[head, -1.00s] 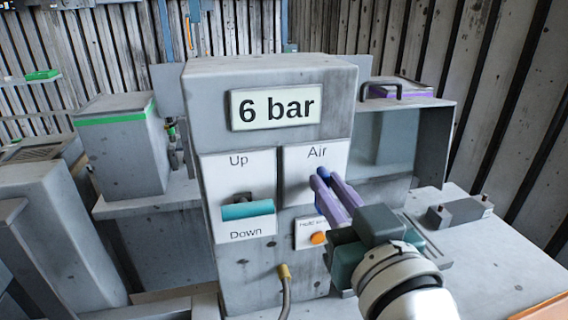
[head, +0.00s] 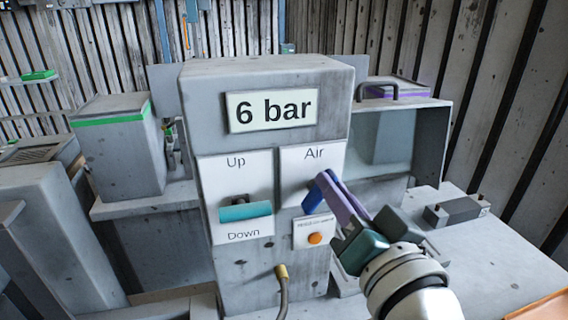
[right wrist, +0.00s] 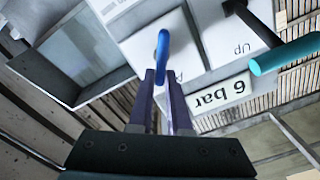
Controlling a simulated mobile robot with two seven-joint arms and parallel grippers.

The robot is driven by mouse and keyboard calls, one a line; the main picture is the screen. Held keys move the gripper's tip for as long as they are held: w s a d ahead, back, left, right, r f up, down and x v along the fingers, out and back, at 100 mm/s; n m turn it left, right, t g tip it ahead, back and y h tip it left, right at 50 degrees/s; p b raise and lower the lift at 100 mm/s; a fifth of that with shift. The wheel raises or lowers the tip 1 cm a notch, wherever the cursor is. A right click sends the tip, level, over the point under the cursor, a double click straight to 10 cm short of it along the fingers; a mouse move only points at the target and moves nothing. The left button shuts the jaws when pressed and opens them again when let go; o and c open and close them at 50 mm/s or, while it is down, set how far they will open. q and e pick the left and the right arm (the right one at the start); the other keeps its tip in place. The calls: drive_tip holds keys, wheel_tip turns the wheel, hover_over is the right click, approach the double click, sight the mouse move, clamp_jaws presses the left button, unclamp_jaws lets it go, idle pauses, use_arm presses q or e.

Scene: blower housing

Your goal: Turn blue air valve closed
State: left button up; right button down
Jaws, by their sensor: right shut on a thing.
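The blue air valve (head: 313,200) is on the white "Air" panel (head: 300,163) of the grey control box. Its handle slants down to the left in the head view. My right gripper (head: 324,183) reaches in from the lower right with its purple fingers shut on the valve handle. In the right wrist view the blue valve (right wrist: 162,52) stands at the tips of the two fingers (right wrist: 161,78), which partly hide it. The display (head: 272,110) reads "6 bar". My left gripper is not in view.
A teal Up/Down lever (head: 245,211) sits left of the valve. An orange button (head: 315,238) is just below it. A brass fitting with a hose (head: 282,273) is lower down. An open grey box (head: 428,140) stands behind on the right.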

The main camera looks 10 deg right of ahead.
drive_tip(key=m+b, duration=0.1)
drive_tip(key=m, duration=0.2)
drive_tip(key=f+m, duration=0.1)
drive_tip(key=m, duration=0.3)
drive_tip(key=d+m+b, duration=0.1)
drive_tip(key=m, duration=0.3)
drive_tip(key=shift+f+b, duration=0.35)
idle(0.4)
drive_tip(key=c, duration=0.9)
unclamp_jaws()
drive_tip(key=shift+o, duration=0.2)
drive_tip(key=s+b, duration=0.1)
drive_tip(key=s, duration=0.9)
drive_tip(key=shift+d, duration=0.15)
